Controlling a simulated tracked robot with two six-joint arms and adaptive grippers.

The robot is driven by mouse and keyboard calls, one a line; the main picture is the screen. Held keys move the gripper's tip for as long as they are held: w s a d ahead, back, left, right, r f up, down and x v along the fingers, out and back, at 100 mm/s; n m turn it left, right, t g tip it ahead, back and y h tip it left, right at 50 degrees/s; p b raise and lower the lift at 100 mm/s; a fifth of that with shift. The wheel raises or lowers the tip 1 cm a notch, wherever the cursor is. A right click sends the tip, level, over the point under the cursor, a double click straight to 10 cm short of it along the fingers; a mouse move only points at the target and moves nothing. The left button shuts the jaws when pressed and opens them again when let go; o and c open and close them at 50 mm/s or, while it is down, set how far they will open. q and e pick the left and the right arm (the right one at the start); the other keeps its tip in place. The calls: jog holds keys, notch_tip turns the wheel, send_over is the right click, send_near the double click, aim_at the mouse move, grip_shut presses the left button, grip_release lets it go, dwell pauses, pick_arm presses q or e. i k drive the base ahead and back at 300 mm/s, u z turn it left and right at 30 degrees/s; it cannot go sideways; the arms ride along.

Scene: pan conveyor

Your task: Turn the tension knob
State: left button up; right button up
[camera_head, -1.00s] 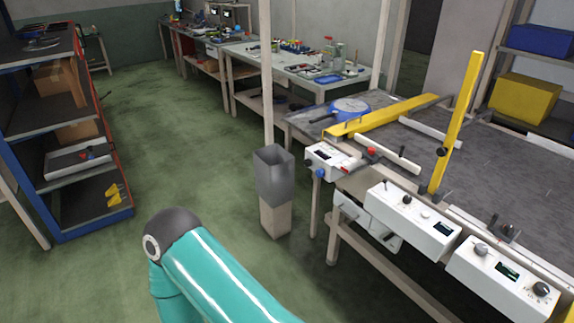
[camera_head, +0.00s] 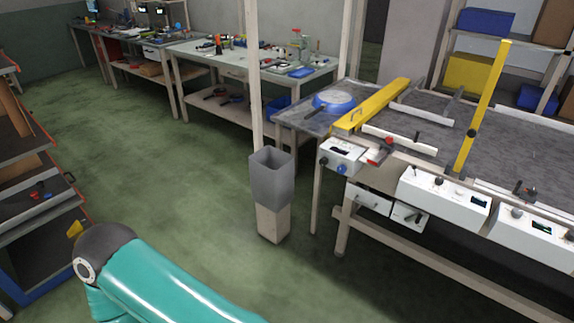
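Several knobs show on the control boxes along the conveyor's front edge; I cannot tell which one is the tension knob. The middle white box (camera_head: 443,202) has a dark knob (camera_head: 438,181) and a small display. The right white box (camera_head: 535,236) carries a grey knob (camera_head: 516,212) and a display. A small white box (camera_head: 341,156) at the conveyor's left end has a blue knob (camera_head: 342,169) and a dark knob (camera_head: 323,162). One teal arm link of mine shows at the bottom left, far from the boxes. Neither gripper is in view.
The conveyor table (camera_head: 420,112) has a yellow bar (camera_head: 372,106) and an upright yellow post (camera_head: 484,105). A blue pan (camera_head: 334,101) lies at its left end. A grey bin (camera_head: 271,180) stands before it. Green floor is clear at left; a shelf (camera_head: 30,240) stands at far left.

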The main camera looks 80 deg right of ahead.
aim_at(324, 160)
jog(key=u, duration=0.6)
jog(key=i, duration=0.3)
jog(key=z, duration=2.55)
jog(key=i, duration=0.2)
jog(key=z, duration=1.45)
jog(key=k, duration=0.5)
jog(key=z, duration=0.4)
jog(key=i, duration=1.5)
jog(key=u, duration=0.35)
